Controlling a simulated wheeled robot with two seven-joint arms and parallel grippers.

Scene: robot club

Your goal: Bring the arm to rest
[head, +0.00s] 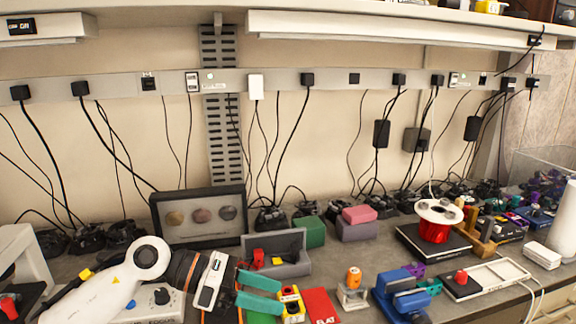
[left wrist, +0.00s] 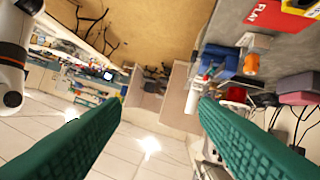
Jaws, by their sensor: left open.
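My left arm (head: 110,284) comes in from the lower left in the head view, low over the workbench. Its left gripper (head: 270,293) has two green fingers pointing right. The fingers are apart with nothing held between them. In the left wrist view the same green fingers (left wrist: 160,108) are spread wide, with a tiled floor and distant furniture seen beyond the gap. My right gripper is not in view.
The grey workbench is crowded. Behind stand a framed display (head: 200,232) and a red spool (head: 434,231). Cables hang along the wall.

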